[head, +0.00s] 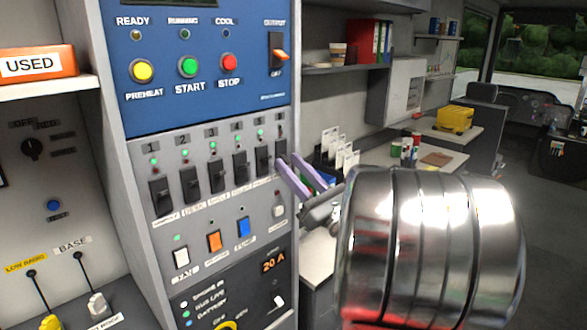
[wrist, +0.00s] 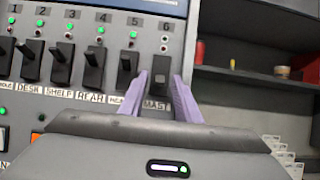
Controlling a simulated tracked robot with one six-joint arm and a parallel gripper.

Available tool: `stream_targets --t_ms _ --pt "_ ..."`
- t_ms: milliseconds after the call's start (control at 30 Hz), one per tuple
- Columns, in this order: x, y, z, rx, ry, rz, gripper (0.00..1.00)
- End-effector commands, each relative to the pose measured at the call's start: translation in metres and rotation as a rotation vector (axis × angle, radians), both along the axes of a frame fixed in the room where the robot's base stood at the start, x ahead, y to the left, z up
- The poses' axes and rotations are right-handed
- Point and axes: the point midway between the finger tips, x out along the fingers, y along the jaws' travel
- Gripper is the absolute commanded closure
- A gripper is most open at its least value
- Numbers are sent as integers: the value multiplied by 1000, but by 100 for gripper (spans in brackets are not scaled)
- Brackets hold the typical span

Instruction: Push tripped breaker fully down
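A row of black breakers runs along the grey panel (head: 215,140). Breaker 6 (wrist: 160,72), labelled MAST, is at the right end, and its lamps look unlit, while the lamps of the others to its left show green. Its lever shows as a dark block with a small pale mark; its exact tilt is hard to tell. My gripper (wrist: 159,82) has two purple fingers spread apart, one in front of each side of breaker 6. Contact cannot be told. In the head view, my gripper (head: 296,166) reaches the panel's right edge and partly hides breaker 6 (head: 281,141).
Breaker 5 (wrist: 127,65) is close to my left finger. Below the row are rocker switches, including an orange one (head: 214,241) and a blue one (head: 243,227). Right of the panel are a shelf (wrist: 255,78) and a desk (head: 430,160).

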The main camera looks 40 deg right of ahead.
Motion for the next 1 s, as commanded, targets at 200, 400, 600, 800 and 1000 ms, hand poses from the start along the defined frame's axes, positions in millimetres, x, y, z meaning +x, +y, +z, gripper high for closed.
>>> stream_targets --t_ms 200,400,600,800,1000 --pt "0 0 0 0 0 0 70" --pt "-7 -1 -4 0 1 -2 70" --pt "-29 -2 -16 1 1 -3 70" --pt "-56 -3 -31 2 1 -4 70" --pt "-81 -4 -45 3 1 -3 70"
